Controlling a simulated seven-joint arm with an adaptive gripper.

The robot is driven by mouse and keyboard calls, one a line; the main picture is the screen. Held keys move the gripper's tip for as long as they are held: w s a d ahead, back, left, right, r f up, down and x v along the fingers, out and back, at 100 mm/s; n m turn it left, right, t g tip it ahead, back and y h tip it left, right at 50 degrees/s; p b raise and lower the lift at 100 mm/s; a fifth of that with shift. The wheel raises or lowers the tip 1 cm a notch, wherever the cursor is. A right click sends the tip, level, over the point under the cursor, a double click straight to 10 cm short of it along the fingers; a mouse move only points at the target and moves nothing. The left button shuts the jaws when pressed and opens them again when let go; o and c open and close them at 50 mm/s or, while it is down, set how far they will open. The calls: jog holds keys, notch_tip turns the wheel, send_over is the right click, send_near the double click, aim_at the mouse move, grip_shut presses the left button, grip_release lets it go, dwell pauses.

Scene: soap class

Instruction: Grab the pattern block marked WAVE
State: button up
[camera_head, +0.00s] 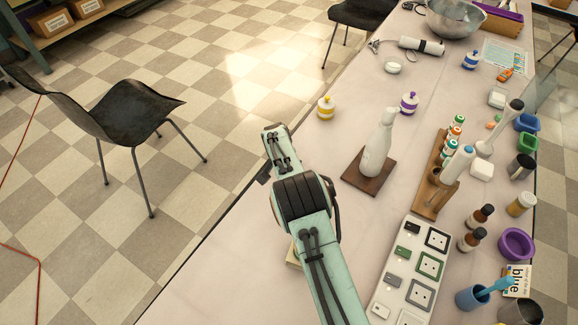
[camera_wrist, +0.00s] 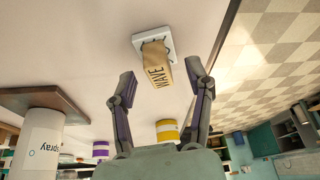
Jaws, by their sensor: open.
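The block marked WAVE (camera_wrist: 157,68) is tan with dark letters and shows in the wrist view. It rests on a small white dish (camera_wrist: 138,42) on the table. My gripper (camera_wrist: 163,88) is open, its two fingers spread apart with nothing held between them. The block's lettered end lies close to the gap between the fingertips, nearer the upper side of the picture. In the head view my arm covers most of this area. A pale edge (camera_head: 292,256) shows beside the arm; I cannot tell if it is the dish or block.
A white spray bottle (camera_head: 378,150) stands on a brown board (camera_head: 361,178) right of my arm. A yellow-striped bottle (camera_head: 326,107) and a purple-striped one (camera_head: 409,103) stand farther back. A white tray (camera_head: 393,302) with framed squares lies at the right. The table's left edge is close.

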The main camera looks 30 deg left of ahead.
jog(key=shift+w+f, duration=0.25)
jog(key=shift+f, duration=0.35)
jog(key=shift+c, duration=0.3)
grip_shut()
